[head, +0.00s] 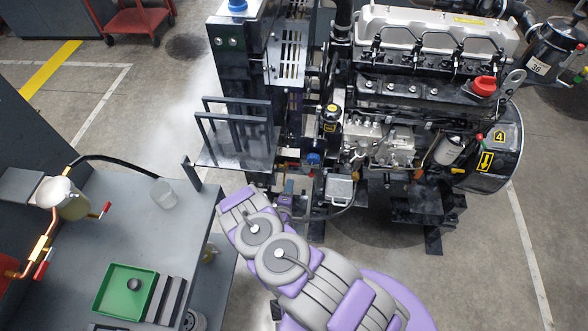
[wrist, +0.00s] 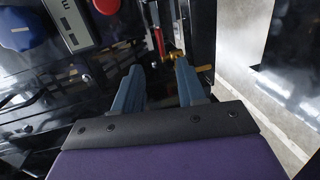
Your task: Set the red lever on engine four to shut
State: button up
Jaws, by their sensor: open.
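Engine four (head: 420,95) stands at the back right in the head view, with a yellow "4" and a down arrow on its black round end. In the wrist view a thin red lever (wrist: 158,41) stands nearly upright beside a brass valve fitting (wrist: 178,56). I cannot tell which engine that lever belongs to. My gripper (wrist: 160,68) is open, with its two blue-grey fingers apart and the red lever beyond the gap between their tips. No contact shows. In the head view my gripper (head: 287,196) is low beside the black frame, partly hidden by my arm.
A grey bench (head: 120,220) with a green tray (head: 125,292), a clear cup (head: 164,193) and copper piping stands at the left. The black frame (head: 245,90) rises close to my gripper. A red button (wrist: 106,6) shows in the wrist view. Floor is open at the right.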

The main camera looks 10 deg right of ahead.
aim_at(292, 164)
jog(key=b+x, duration=0.2)
jog(key=x, duration=1)
jog(key=shift+a, duration=0.3)
jog(key=shift+a, duration=0.15)
jog(key=shift+c, duration=0.4)
grip_shut()
